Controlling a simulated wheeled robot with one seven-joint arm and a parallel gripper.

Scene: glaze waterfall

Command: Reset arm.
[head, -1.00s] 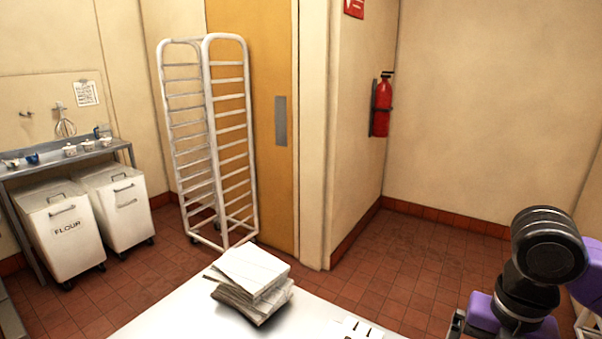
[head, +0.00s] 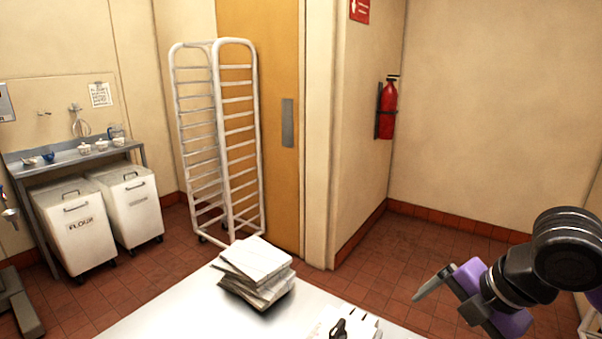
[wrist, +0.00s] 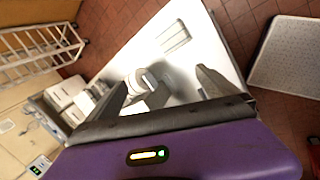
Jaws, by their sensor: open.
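My arm, black and purple, is at the right of the head view, raised beside the white table (head: 190,313). My gripper (head: 422,290) shows there only in part, seen from the side. In the wrist view my gripper (wrist: 160,92) has its two dark fingers spread wide apart, with nothing held between them. The white table also shows below the fingers in the wrist view (wrist: 205,50).
A stack of papers or boxes (head: 255,272) lies on the table, with a white item (head: 350,326) bearing dark parts nearer me. A rack (head: 215,140), flour bins (head: 75,225) and a shelf (head: 70,158) stand behind. A fire extinguisher (head: 387,108) hangs on the wall.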

